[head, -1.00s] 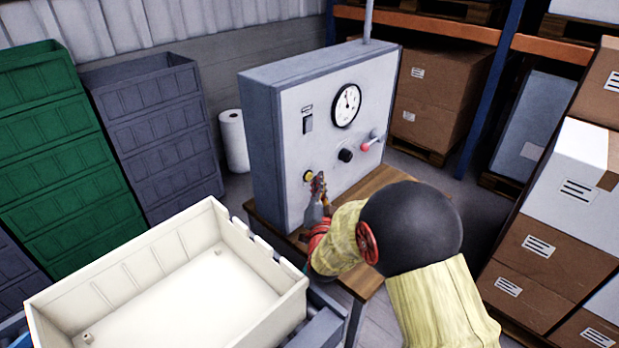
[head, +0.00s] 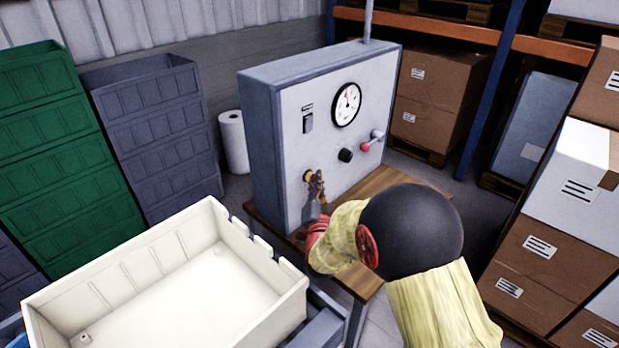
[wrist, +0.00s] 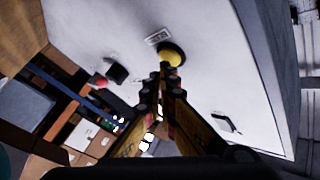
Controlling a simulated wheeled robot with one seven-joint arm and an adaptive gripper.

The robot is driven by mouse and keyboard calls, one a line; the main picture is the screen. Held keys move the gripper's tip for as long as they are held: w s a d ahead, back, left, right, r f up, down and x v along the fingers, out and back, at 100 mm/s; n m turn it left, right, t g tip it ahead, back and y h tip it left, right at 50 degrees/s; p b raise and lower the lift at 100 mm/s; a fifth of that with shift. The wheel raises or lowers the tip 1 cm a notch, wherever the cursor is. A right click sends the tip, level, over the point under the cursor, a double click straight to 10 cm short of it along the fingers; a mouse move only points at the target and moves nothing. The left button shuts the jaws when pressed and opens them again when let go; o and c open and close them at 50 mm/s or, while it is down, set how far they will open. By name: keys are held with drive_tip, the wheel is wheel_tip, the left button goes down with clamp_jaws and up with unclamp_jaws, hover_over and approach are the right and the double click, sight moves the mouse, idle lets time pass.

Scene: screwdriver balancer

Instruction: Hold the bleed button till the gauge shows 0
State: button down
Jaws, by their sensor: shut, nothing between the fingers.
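The bleed button appears to be the yellow round button (wrist: 174,52) on the panel, beside a small label in the wrist view. In the head view it is mostly hidden behind my fingers. My gripper (head: 315,180) is shut and empty. In the wrist view its fingertips (wrist: 165,70) overlap the button's lower edge; I cannot tell if they touch or press it. The white round gauge (head: 347,105) with a dark needle is on the upper panel face. The needle points roughly upward, but the figures are too small to read.
The grey panel box (head: 262,150) stands on a wooden table (head: 395,180). A cream crate (head: 150,290) is in front at left. Cardboard boxes (head: 545,245) stand at right.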

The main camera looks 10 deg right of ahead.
drive_tip(key=shift+w+a+b, duration=0.25)
drive_tip(key=shift+w+b, duration=0.05)
idle(2.3)
idle(0.3)
drive_tip(key=shift+s+d+b, duration=0.3)
drive_tip(key=shift+s+d, duration=0.15)
drive_tip(key=shift+s, duration=0.25)
drive_tip(key=shift+s+d, duration=0.1)
drive_tip(key=s+d, duration=0.1)
drive_tip(key=s, duration=0.1)
drive_tip(key=s+d+b, duration=0.1)
drive_tip(key=shift+s+d, duration=0.4)
